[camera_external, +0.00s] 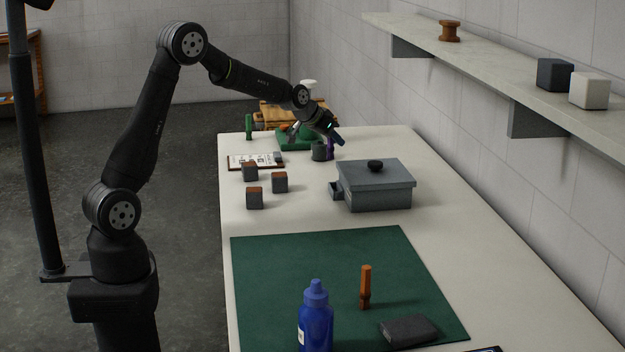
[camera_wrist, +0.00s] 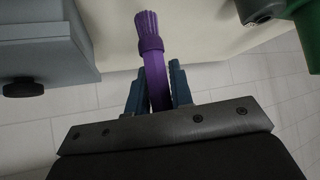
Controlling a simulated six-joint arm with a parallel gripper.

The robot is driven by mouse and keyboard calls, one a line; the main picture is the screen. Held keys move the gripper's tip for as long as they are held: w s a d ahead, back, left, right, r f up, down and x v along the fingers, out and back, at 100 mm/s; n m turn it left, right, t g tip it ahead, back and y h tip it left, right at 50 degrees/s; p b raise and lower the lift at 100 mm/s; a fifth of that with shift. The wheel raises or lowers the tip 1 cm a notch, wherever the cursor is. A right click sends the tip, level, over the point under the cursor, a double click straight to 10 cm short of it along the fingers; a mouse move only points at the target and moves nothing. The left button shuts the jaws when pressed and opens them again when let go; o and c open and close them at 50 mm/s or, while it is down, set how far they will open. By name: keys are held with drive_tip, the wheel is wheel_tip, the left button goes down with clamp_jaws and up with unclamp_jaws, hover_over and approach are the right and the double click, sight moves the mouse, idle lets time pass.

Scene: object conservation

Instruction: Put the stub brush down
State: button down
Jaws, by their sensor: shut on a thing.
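The stub brush (camera_wrist: 152,60) is purple, with short bristles at its end; it fills the middle of the wrist view, where the bristle end points up the picture toward the pale table. My gripper (camera_wrist: 156,88) is shut on its handle, one blue-grey finger on each side. In the external view my gripper (camera_external: 338,140) is at the far end of the table, and the purple brush (camera_external: 330,149) shows just under it, beside a dark grey cup (camera_external: 319,152). I cannot tell whether the brush touches the table.
A grey lidded box (camera_external: 375,188) stands nearer on the table. Several small grey blocks with orange-brown tops (camera_external: 255,198), a clipboard (camera_external: 250,161) and a green tray (camera_external: 288,140) lie around. A green mat (camera_external: 300,265) holds a blue bottle (camera_external: 316,318). Bare table lies right of the cup.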

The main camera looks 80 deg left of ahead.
wheel_tip(320, 180, up, 10)
drive_tip(key=d+m+h, duration=0.8)
drive_tip(key=d+m, duration=0.3)
drive_tip(key=d, duration=3.2)
drive_tip(key=s+d+m+g+h, duration=0.25)
drive_tip(key=s+d, duration=0.35)
drive_tip(key=d, duration=0.4)
drive_tip(key=s+d+m+g+h, duration=0.15)
drive_tip(key=s+d+m, duration=0.3)
drive_tip(key=d, duration=0.55)
drive_tip(key=s+d+m+g+h, duration=0.1)
drive_tip(key=s+d+m+g, duration=0.25)
drive_tip(key=s+d, duration=0.5)
drive_tip(key=s+d+m+g, duration=0.2)
drive_tip(key=s+d+m, duration=0.3)
drive_tip(key=s, duration=0.6)
drive_tip(key=shift+n, duration=0.75)
drive_tip(key=shift+w+a+f, duration=0.6)
drive_tip(key=shift+w+f, duration=1.2)
drive_tip(key=shift+f, duration=0.85)
drive_tip(key=shift+w+a+f, duration=0.6)
drive_tip(key=shift+w+f, duration=1.15)
drive_tip(key=shift+f, duration=0.9)
drive_tip(key=shift+w+a+f, duration=0.6)
drive_tip(key=shift+w+f, duration=1.2)
drive_tip(key=shift+f, duration=0.85)
